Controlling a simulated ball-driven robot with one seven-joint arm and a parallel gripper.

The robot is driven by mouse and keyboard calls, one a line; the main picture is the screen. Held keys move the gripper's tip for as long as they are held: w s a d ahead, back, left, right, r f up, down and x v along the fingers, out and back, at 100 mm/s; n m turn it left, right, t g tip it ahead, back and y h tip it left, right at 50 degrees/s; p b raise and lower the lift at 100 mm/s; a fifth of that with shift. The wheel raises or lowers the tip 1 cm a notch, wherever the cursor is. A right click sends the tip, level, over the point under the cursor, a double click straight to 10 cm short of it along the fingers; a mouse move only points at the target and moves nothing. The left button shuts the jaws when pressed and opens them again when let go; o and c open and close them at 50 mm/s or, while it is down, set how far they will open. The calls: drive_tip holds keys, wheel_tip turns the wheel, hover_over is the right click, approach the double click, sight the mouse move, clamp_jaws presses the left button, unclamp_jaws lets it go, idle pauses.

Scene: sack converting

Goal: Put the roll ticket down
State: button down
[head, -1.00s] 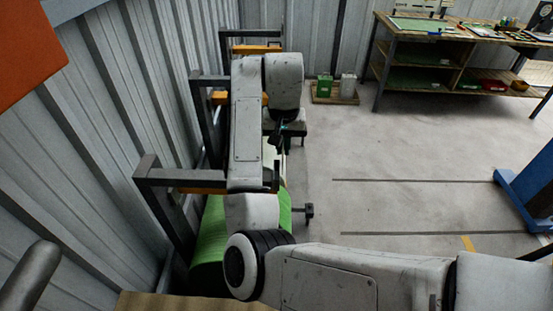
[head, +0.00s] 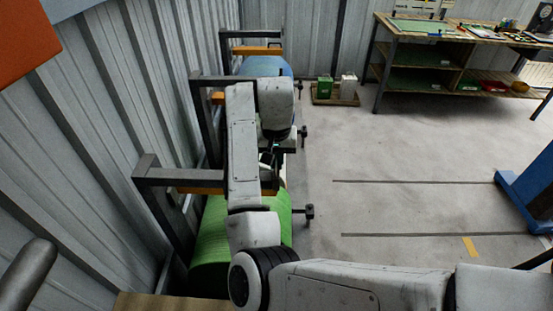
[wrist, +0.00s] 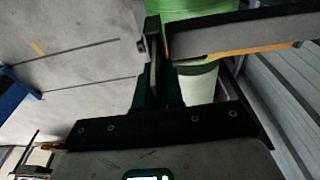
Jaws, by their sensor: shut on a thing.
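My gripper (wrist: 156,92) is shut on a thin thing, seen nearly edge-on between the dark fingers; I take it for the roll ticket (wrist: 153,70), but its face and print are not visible. In the head view, my gripper (head: 277,150) hangs beside the rack, beyond the green roll (head: 212,235), and the ticket cannot be made out. In the wrist view the green roll (wrist: 195,10) is at the top, with a pale roll (wrist: 197,85) below it, just right of my fingers.
Dark rack arms (head: 170,176) stick out from the corrugated wall at left. A blue roll (head: 265,66) sits farther back. A shaft end (head: 309,211) juts into the aisle. A workbench (head: 470,35) stands at back right. The middle floor is clear.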

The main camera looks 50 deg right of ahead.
drive_tip(key=shift+s+f, duration=0.1)
drive_tip(key=shift+f, duration=0.35)
drive_tip(key=c, duration=1.4)
unclamp_jaws()
drive_tip(key=shift+s+f, duration=0.1)
drive_tip(key=shift+f, duration=0.1)
drive_tip(key=shift+o, duration=0.7)
drive_tip(key=shift+r, duration=0.45)
drive_tip(key=r, duration=0.8)
drive_tip(key=a+r+p, duration=0.1)
drive_tip(key=r, duration=0.3)
drive_tip(key=shift+s+r, duration=0.25)
drive_tip(key=shift+r, duration=0.1)
drive_tip(key=s+d+f+n+h, duration=0.35)
drive_tip(key=s+f, duration=0.55)
drive_tip(key=f, duration=0.4)
drive_tip(key=s+a+f+n+y, duration=0.2)
drive_tip(key=s+a+f+n, duration=0.1)
drive_tip(key=s+a+f, duration=0.3)
drive_tip(key=s+a+f+n+y, duration=0.2)
drive_tip(key=s+a+f+n, duration=0.1)
drive_tip(key=s+a+f, duration=0.4)
drive_tip(key=s+a, duration=0.3)
drive_tip(key=a, duration=0.1)
drive_tip(key=shift+s+a, duration=0.15)
drive_tip(key=shift+s, duration=0.2)
